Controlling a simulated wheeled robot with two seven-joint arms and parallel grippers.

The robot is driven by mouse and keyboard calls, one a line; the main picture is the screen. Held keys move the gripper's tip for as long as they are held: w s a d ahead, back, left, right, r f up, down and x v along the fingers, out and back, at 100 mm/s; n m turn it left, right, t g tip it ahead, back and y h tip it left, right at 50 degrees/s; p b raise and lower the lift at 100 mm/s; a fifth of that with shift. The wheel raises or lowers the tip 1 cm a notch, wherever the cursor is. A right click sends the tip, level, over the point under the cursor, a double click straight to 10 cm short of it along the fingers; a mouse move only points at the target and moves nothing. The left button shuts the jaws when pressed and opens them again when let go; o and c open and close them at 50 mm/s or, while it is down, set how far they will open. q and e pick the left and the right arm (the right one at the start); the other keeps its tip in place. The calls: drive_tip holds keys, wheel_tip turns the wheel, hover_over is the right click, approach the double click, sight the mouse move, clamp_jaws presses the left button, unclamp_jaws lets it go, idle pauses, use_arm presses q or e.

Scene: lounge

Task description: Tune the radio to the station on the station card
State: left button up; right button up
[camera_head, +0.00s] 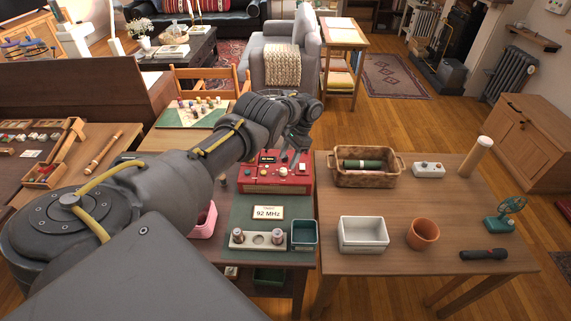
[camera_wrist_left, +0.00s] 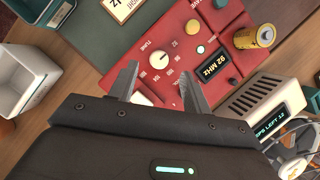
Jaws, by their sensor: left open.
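The red radio (camera_head: 277,186) stands on the dark green mat of the middle table. The station card (camera_head: 268,212) in front of it reads 92 MHz; part of it shows in the left wrist view (camera_wrist_left: 122,8). In the left wrist view, the radio's display (camera_wrist_left: 215,64) also appears to read 92 MHz. The white tuning knob (camera_wrist_left: 159,60) has a printed scale around it. My left gripper (camera_head: 291,158) is over the radio, fingers apart and empty. In the left wrist view its fingertips (camera_wrist_left: 157,70) lie on either side of the knob; contact cannot be told.
A holder with cylinders (camera_head: 258,239) and a teal box (camera_head: 305,235) stand before the card. The right table holds a basket (camera_head: 367,179), a white bin (camera_head: 363,237) and a terracotta pot (camera_head: 423,234).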

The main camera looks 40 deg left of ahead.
use_arm(q)
drive_tip(key=b+v, duration=0.1)
drive_tip(key=v, duration=0.5)
drive_tip(key=shift+r, duration=0.15)
drive_tip(key=shift+w, duration=0.1)
